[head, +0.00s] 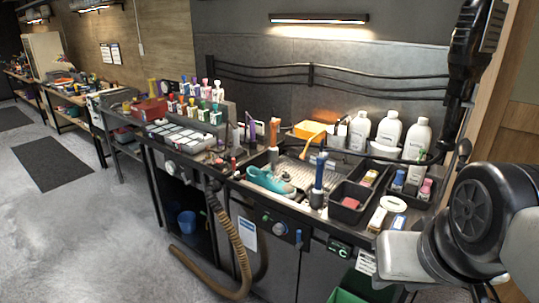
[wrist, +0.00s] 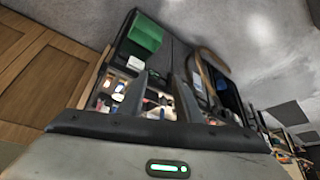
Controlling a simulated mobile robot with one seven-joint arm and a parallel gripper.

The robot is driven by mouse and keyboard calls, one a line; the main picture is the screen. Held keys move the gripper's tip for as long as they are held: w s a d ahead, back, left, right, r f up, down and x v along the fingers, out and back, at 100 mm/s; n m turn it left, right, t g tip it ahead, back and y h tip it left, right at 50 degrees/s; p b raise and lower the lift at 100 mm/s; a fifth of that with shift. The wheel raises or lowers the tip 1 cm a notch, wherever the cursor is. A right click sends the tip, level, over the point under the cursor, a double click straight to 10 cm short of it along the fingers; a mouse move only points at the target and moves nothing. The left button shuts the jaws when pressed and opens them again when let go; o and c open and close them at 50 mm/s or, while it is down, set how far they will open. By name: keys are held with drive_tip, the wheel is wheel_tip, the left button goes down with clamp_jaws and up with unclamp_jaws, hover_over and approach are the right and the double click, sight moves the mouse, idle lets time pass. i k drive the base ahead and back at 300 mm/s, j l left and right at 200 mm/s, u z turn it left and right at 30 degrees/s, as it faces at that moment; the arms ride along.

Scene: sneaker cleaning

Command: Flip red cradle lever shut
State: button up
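I cannot pick out a red cradle lever for certain. A small red item (head: 233,161) sits on the bench left of a teal shoe (head: 270,180); it is too small to tell its shape or position. In the head view my arm is at the lower right, away from the shoe, and the fingertips are not visible.
White bottles (head: 388,130) stand at the back right. Black bins (head: 350,200) hold small items at the front right. Coloured bottles (head: 190,105) fill a rack at the left. A brown hose (head: 240,255) hangs down to the floor. A green bin (head: 345,295) is below.

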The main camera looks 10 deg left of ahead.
sight(235, 174)
drive_tip(key=u, duration=0.8)
drive_tip(key=i+j+u, duration=0.15)
drive_tip(key=i, duration=0.55)
drive_tip(key=i+j+u, duration=0.2)
drive_tip(key=i, duration=0.45)
drive_tip(key=i+j+u, duration=0.15)
drive_tip(key=i, duration=0.55)
